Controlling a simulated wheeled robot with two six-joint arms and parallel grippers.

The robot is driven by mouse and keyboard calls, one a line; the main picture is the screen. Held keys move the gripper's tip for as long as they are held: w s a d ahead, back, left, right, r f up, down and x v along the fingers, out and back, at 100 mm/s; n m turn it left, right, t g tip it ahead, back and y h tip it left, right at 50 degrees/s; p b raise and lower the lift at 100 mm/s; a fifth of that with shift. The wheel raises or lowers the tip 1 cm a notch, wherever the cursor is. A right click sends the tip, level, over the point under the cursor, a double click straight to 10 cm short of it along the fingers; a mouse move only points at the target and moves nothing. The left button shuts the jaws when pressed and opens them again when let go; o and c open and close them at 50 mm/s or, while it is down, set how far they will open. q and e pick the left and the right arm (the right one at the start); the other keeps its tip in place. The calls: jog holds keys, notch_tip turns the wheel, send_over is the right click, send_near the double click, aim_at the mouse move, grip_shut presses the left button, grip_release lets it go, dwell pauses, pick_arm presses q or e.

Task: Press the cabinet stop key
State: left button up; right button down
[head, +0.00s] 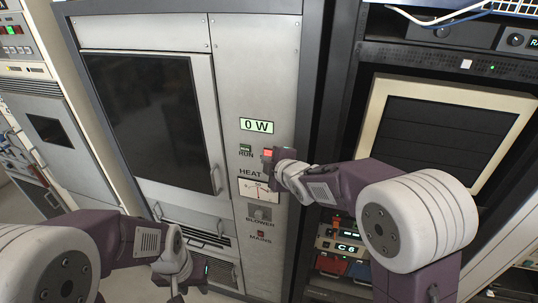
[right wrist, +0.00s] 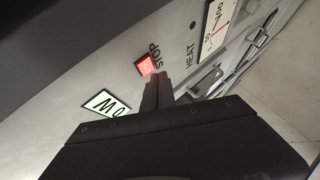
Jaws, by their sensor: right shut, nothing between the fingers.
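The stop key (right wrist: 144,65) is a small lit red key on the grey cabinet front, beside the word STOP in the right wrist view. In the head view the red stop key (head: 267,153) shows just left of my right gripper (head: 270,160). My right gripper also shows in the right wrist view (right wrist: 154,80), shut and empty. Its fingertips are right at the lower edge of the key; I cannot tell whether they touch it. My left gripper (head: 177,292) is low at the front left, away from the key; its fingers are too unclear to judge.
The cabinet panel carries a 0 W display (head: 257,126), a green RUN key (head: 245,147), a meter (head: 259,191), a blower control (head: 259,213) and a red mains light (head: 260,234). A dark-windowed door (head: 145,120) with a handle is left. An equipment rack (head: 440,125) stands right.

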jog(key=s+b, duration=0.1)
jog(key=b, duration=0.1)
jog(key=s+a+b, duration=0.1)
jog(key=s+b, duration=0.2)
jog(key=b, duration=0.1)
jog(key=shift+s+a, duration=0.25)
jog(key=shift+s, duration=0.05)
jog(key=shift+w+d+f, duration=0.1)
dwell(0.3)
